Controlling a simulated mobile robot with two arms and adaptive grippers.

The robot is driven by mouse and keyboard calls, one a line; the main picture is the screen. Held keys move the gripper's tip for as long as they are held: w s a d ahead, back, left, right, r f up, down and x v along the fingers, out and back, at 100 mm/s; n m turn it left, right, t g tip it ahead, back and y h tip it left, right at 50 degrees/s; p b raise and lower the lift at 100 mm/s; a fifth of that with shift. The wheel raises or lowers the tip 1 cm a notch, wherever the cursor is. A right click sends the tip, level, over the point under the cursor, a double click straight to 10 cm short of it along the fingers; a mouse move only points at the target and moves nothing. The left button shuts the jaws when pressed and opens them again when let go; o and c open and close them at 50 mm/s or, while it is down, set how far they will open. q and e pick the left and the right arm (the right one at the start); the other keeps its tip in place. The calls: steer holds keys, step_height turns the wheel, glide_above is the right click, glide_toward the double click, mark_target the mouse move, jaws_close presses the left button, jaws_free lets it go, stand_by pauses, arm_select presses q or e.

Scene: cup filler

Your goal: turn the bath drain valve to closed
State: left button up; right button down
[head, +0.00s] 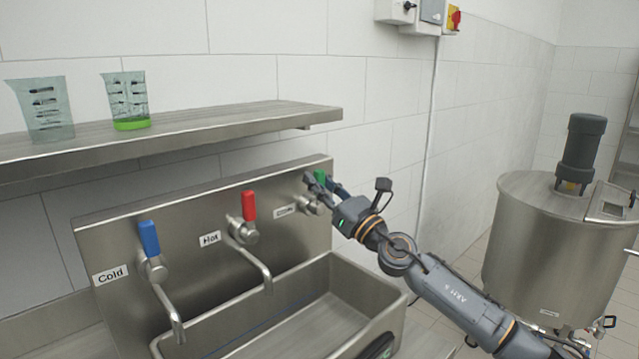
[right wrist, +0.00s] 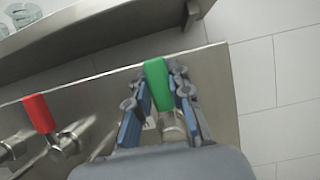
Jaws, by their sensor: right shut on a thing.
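The valve with the green lever (head: 320,178) is the rightmost of three on the steel back panel. Its small label (head: 285,211) is too small to read. My right gripper (head: 322,184) is at this lever and hides part of it in the head view. In the right wrist view the green lever (right wrist: 158,86) stands roughly upright, leaning slightly left, between the two fingers. My right gripper (right wrist: 160,100) is shut on it.
Left of it are the red Hot lever (head: 249,206) and the blue Cold lever (head: 149,238), both upright, above a steel basin (head: 345,262). A steel shelf (head: 230,117) with two beakers hangs above. A steel tank (head: 550,235) stands at the right.

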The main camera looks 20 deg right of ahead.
steer(key=c, duration=1.2)
jaws_free()
steer(key=shift+f, duration=0.1)
steer(key=v, duration=1.2)
steer(key=shift+a, duration=0.1)
